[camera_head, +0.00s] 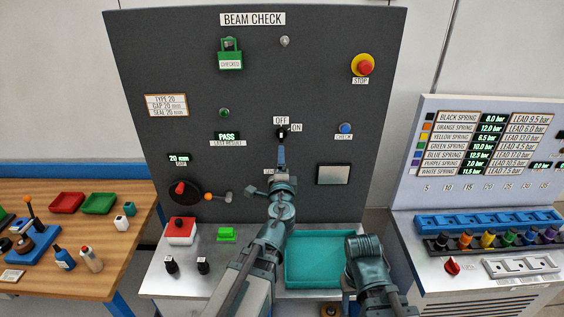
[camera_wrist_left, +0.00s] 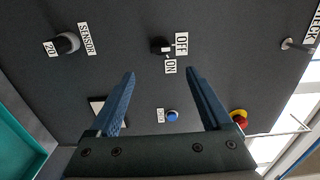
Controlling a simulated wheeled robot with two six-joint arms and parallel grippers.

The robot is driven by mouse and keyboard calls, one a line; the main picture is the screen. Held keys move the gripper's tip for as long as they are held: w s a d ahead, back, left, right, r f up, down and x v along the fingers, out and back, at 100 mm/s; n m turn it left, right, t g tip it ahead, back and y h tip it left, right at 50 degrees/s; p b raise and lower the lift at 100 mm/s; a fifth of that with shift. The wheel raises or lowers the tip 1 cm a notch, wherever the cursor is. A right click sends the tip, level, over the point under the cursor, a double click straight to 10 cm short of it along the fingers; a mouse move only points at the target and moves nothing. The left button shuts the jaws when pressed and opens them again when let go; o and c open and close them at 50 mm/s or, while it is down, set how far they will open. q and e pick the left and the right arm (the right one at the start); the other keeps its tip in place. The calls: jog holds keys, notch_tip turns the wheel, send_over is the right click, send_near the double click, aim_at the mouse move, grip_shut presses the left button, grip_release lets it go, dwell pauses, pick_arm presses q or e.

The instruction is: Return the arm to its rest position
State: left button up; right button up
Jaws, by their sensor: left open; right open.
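My left arm reaches up across the dark panel (camera_head: 190,60). Its gripper (camera_head: 282,155) is at the panel, just below the OFF/ON switch (camera_head: 283,133). In the left wrist view its blue fingers (camera_wrist_left: 160,95) are wide apart with nothing between them. The switch (camera_wrist_left: 161,46) and the blue CHECK button (camera_wrist_left: 171,115) show beyond them, apart from the fingers. My right arm is folded low at the right. Its gripper (camera_head: 365,250) is over the right side of the teal tray (camera_head: 310,283); it is open, though its fingers are hard to make out.
A yellow-and-red STOP button (camera_head: 362,66) is higher on the panel. A wooden table (camera_head: 130,250) stands left; a spring station (camera_head: 480,150) stands right.

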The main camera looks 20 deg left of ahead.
pick_arm(q)
jog(key=s+d+f+n+g+b, duration=0.25)
jog(key=s+f+n+g, duration=0.25)
jog(key=f, duration=0.6)
jog(key=s+d+f+n+g+b, duration=0.1)
jog(key=s+f+n+g+b, duration=0.4)
jog(key=f, duration=0.5)
jog(key=s+d+f+g+h, duration=0.2)
jog(key=s+d+f, duration=0.3)
jog(key=s, duration=0.3)
jog(key=s+d+f+g+h+b, duration=0.1)
jog(key=s+d+f+g+h, duration=0.1)
jog(key=s+d+f+g, duration=0.2)
jog(key=s+d+g, duration=0.1)
jog(key=s+d, duration=0.1)
jog(key=s, duration=0.1)
jog(key=shift+s+d+f+n, duration=0.35)
jog(key=shift+d+f+n, duration=0.05)
